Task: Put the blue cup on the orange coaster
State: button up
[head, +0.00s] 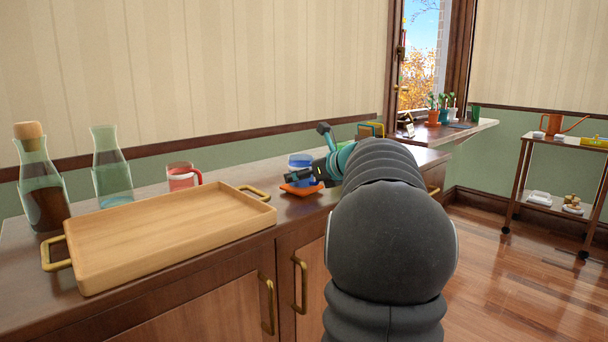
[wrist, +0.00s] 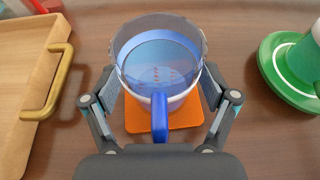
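The blue cup (head: 300,160) has a clear upper rim and a blue handle (wrist: 160,118); in the wrist view the handle points towards my wrist. My gripper (wrist: 160,92) has one finger against each side of the cup and looks shut on it. The orange coaster (head: 301,188) lies on the wooden counter. It also shows in the wrist view (wrist: 164,122), directly under the cup, which hides part of it. I cannot tell whether the cup's base touches the coaster. In the head view my gripper (head: 303,174) partly covers the cup.
A wooden tray (head: 165,235) with brass handles stands to the left, with a red mug (head: 182,177) and two glass carafes (head: 112,172) behind it. A green cup on a green saucer (wrist: 276,75) stands right of the coaster. Bare counter lies between.

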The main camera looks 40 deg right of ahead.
jog(key=shift+r, duration=0.25)
jog(key=v, duration=1.2)
jog(key=shift+p, duration=0.35)
jog(key=shift+s+d+f, duration=0.1)
jog(key=shift+f, duration=0.05)
